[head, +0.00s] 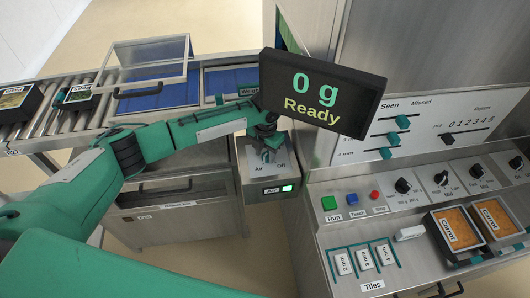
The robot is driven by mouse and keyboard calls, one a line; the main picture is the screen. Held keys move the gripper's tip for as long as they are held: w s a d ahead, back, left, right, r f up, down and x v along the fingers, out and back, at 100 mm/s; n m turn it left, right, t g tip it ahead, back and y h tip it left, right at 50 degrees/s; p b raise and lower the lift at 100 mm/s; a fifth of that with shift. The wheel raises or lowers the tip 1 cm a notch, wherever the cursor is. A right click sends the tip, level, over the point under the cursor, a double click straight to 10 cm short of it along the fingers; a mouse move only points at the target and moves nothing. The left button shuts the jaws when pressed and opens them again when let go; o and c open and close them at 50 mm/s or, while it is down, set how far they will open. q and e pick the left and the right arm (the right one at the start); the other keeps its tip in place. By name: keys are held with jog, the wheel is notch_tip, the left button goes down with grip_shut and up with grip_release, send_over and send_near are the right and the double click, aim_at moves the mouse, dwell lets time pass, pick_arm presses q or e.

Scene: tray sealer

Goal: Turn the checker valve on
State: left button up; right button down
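The valve box (282,166) stands in the middle of the head view, below the "0 g Ready" display. Its sloped grey top carries the marks "Air" and "Off", and a small lit green indicator (287,188) sits on its front. The valve's grey handle (268,156) shows only in part under my gripper, so its exact angle is unclear. My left gripper (268,143) reaches in from the left and points down at the handle. Its fingers are small and dark here, and I cannot tell whether they grip the handle. My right gripper is not in view.
The display (322,92) hangs close above and right of my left gripper. A roller conveyor (60,117) with trays and a clear guard (150,62) lies left. A control panel (400,190) with buttons, knobs, tiles and two orange-filled trays is at right.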

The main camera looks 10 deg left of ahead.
aim_at(265, 155)
pick_arm(q)
notch_tip(265, 155, up, 14)
jog(key=b, duration=0.2)
jog(key=shift+f, duration=0.2)
dwell(0.3)
